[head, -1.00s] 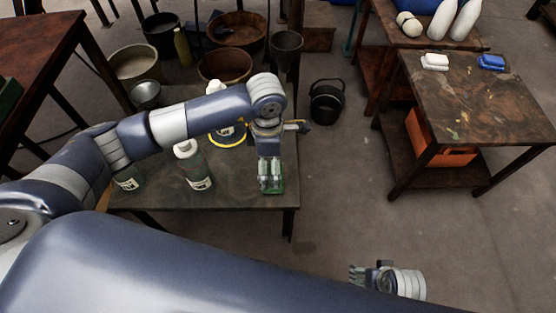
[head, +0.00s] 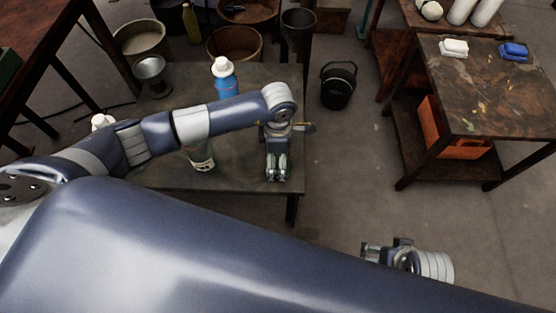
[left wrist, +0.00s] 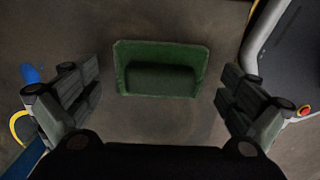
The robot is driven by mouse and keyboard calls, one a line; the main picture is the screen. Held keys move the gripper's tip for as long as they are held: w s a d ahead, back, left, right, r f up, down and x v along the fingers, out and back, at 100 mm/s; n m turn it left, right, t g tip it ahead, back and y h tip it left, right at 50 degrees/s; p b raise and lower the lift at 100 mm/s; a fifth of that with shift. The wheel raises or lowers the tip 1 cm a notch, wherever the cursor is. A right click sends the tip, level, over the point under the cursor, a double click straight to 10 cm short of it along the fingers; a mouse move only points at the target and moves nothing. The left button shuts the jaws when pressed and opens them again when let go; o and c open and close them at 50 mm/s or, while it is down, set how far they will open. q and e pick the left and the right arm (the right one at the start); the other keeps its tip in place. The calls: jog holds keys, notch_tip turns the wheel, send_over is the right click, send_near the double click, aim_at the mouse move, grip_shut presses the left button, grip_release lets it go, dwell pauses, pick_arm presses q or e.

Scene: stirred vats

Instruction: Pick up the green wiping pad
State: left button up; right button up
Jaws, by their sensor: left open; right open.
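The green wiping pad (left wrist: 160,82) lies on the dark table in the left wrist view, with a raised darker block along its middle. My left gripper (head: 277,177) is above the right part of the table, pointing down. In the left wrist view its fingers stand wide apart, one on each side of the pad, with clear gaps and nothing between them touching it. In the head view the pad is mostly or wholly hidden by this gripper. My right gripper (head: 385,247) is open and empty over the floor at the lower right.
The table (head: 235,178) also bears a blue bottle (head: 224,82) behind my left arm and a bottle partly hidden by it. A black bucket (head: 338,88) stands on the floor. A side table (head: 480,95) at the right holds a white pad (head: 453,48) and blue pad (head: 513,50).

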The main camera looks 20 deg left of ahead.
aim_at(278, 159)
pick_arm(q)
jog(key=shift+f, duration=0.2)
jog(key=c, duration=1.1)
jog(key=shift+s, duration=0.15)
jog(key=shift+c, duration=1)
pick_arm(e)
jog(key=shift+s+r, duration=0.15)
jog(key=shift+r, duration=0.05)
pick_arm(q)
jog(key=shift+s+f, duration=0.1)
jog(key=shift+c, duration=0.5)
jog(key=shift+a+r, duration=0.1)
jog(key=shift+r, duration=0.35)
jog(key=c, duration=0.5)
jog(key=r, duration=0.2)
jog(key=shift+s+d+r+p, duration=0.15)
jog(key=shift+d+r+p, duration=0.15)
jog(key=shift+p, duration=0.1)
jog(key=shift+c, duration=1.4)
jog(key=s+d+r+p, duration=0.1)
jog(key=s+d, duration=0.7)
jog(key=s, duration=0.4)
jog(key=shift+s+d+r, duration=0.2)
jog(key=shift+d+r, duration=0.15)
jog(key=shift+r, duration=0.05)
pick_arm(e)
notch_tip(278, 159, down, 7)
